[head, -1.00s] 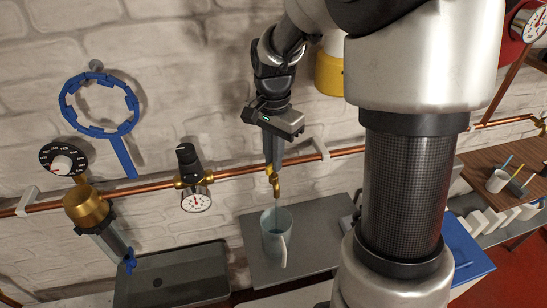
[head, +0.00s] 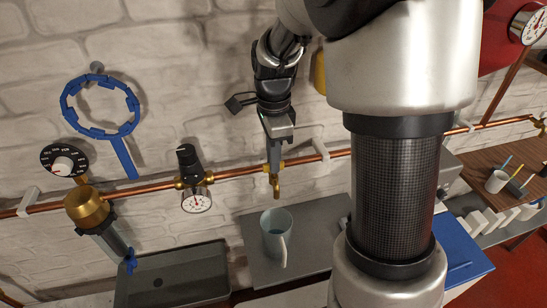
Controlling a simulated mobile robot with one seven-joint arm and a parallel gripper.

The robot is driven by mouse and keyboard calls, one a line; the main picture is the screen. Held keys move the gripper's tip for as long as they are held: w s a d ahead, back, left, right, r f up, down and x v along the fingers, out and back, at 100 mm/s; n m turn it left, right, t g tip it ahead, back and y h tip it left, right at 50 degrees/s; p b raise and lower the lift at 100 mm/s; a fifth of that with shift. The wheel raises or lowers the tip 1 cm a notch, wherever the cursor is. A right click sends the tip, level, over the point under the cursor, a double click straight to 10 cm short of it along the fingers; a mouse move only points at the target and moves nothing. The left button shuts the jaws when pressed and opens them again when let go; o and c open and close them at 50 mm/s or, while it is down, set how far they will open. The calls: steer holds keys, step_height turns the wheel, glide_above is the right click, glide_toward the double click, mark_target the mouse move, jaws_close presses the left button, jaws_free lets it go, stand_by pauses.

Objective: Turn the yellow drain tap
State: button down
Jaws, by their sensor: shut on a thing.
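The yellow drain tap (head: 276,186) hangs from the copper pipe on the brick wall, its brass-yellow spout pointing down. My gripper (head: 274,162) reaches down from above and is shut on the tap's upper part. The fingers hide the tap's handle, so its exact angle does not show. A pale blue-grey jug (head: 277,236) stands below the tap on a grey surface, apart from the spout.
The copper pipe (head: 235,175) runs along the wall. A pressure gauge (head: 196,201), a brass-topped filter (head: 88,208) and a blue ring wrench (head: 124,158) are to the left. A grey sink (head: 172,277) lies below left. My arm covers the right middle.

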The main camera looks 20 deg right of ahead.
stand_by(0.5)
steer(key=c, duration=1.8)
jaws_free()
steer(key=shift+c, duration=0.2)
step_height(320, 180, up, 18)
steer(key=p, duration=0.1)
steer(key=shift+f, duration=0.25)
steer(key=shift+r, duration=0.1)
steer(key=s+n+t+p, duration=0.3)
steer(key=s+n+t, duration=0.2)
steer(key=s+n, duration=1.2)
steer(key=shift+s+r+n+t, duration=0.2)
steer(key=shift+r+n+t, duration=0.1)
steer(key=shift+r+n, duration=0.2)
